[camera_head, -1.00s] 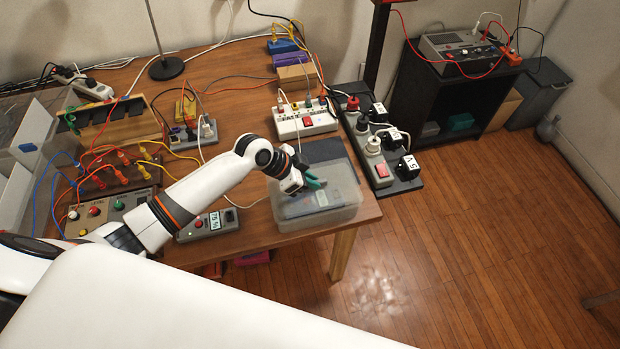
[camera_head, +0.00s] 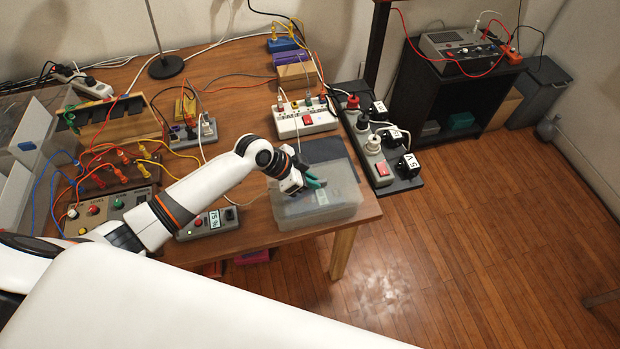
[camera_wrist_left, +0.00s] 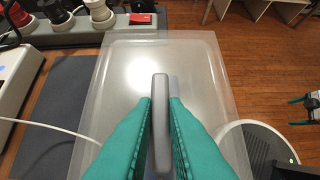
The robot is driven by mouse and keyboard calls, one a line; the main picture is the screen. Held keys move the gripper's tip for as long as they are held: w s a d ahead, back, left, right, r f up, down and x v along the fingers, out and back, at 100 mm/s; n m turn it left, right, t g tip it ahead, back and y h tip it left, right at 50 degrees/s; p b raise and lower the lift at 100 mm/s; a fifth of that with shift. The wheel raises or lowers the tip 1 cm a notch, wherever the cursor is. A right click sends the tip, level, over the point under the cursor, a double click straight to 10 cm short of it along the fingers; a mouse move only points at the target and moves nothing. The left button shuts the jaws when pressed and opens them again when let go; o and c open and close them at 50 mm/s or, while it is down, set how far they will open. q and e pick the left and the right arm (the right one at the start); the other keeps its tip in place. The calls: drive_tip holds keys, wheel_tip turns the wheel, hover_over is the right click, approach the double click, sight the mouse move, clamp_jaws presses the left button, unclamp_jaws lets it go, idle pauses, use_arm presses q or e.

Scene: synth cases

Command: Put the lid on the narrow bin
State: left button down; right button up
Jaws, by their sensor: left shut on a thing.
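The translucent narrow bin (camera_head: 318,219) stands at the table's front right corner, with a pale label on it. My left gripper (camera_head: 314,184), with teal fingers, is over the bin. In the left wrist view the fingers (camera_wrist_left: 160,130) are shut on the upright grey handle of the clear lid (camera_wrist_left: 125,75). The lid looks roughly level and is over the bin's top. I cannot tell whether it sits on the rim all round. The bin is mostly hidden under the lid in the wrist view.
A dark mat (camera_head: 325,150) lies behind the bin. A black board with power strips (camera_head: 374,160) is close to its right, and a white power strip (camera_head: 305,120) is behind. The table edge is close in front.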

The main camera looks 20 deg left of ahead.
use_arm(q)
drive_tip(key=shift+f+b, duration=0.4)
drive_tip(key=shift+f, duration=0.2)
drive_tip(key=c, duration=1.4)
unclamp_jaws()
drive_tip(key=b+v, duration=0.1)
drive_tip(key=v, duration=1.1)
